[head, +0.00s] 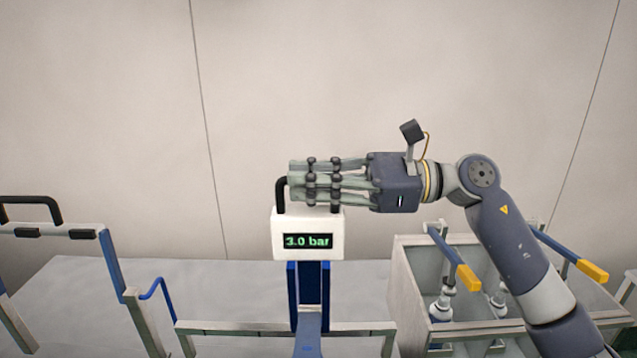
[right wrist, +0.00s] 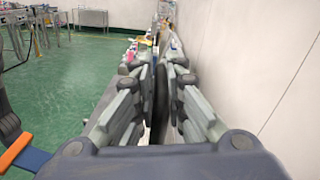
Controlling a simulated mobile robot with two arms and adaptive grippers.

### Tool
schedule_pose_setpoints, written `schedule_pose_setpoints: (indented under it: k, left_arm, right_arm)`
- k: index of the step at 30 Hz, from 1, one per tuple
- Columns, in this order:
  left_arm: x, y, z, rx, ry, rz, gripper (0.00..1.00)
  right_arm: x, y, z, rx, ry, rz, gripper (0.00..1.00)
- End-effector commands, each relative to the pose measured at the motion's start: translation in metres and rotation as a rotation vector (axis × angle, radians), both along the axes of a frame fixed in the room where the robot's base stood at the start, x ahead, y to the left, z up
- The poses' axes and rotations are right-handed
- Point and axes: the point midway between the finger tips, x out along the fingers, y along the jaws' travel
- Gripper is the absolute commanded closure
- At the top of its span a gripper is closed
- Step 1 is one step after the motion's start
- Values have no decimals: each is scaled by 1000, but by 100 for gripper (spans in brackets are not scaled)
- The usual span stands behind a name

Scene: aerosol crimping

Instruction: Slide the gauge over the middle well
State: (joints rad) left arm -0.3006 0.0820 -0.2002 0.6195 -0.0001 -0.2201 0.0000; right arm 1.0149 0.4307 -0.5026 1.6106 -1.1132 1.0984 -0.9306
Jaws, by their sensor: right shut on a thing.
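The gauge (head: 308,222) is a white box with a dark display reading "3.0 bar" in green. It stands upright in the middle of the head view, at the top of a blue upright (head: 310,282). A black handle (head: 281,195) rises from its top. My right gripper (head: 294,180) comes in from the right and is shut on this handle. In the right wrist view the fingers (right wrist: 160,75) close from both sides on a dark upright part. The middle well cannot be made out in either view. My left gripper is out of view.
A pale rail (head: 240,327) runs across the front below the gauge. A grey-walled bin (head: 405,290) at right holds white-and-grey parts, with yellow-ended blue levers (head: 467,277) above it. A frame with a black handle (head: 50,210) stands at left. A plain wall is behind.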

Motion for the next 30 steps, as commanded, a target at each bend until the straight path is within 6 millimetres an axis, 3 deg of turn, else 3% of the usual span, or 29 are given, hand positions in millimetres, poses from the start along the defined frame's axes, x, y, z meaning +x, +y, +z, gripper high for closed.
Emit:
schedule_pose_setpoints:
  k: [6, 11, 22, 23, 25, 30]
  left_arm:
    - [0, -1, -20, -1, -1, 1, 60]
    - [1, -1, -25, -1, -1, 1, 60]
    - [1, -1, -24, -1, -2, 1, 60]
    - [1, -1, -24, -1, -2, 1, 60]
    - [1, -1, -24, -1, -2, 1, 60]
    - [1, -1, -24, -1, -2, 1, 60]
  right_arm:
    - [-3, 60, 0, 7, -11, 7, 100]
    - [-2, 86, 2, 5, -10, 5, 100]
    - [-1, 91, 3, 5, -8, 1, 100]
    - [-1, 91, 3, 5, -8, 1, 84]
    - [-1, 91, 3, 5, -8, 1, 69]
    - [-1, 91, 3, 5, -5, 1, 69]
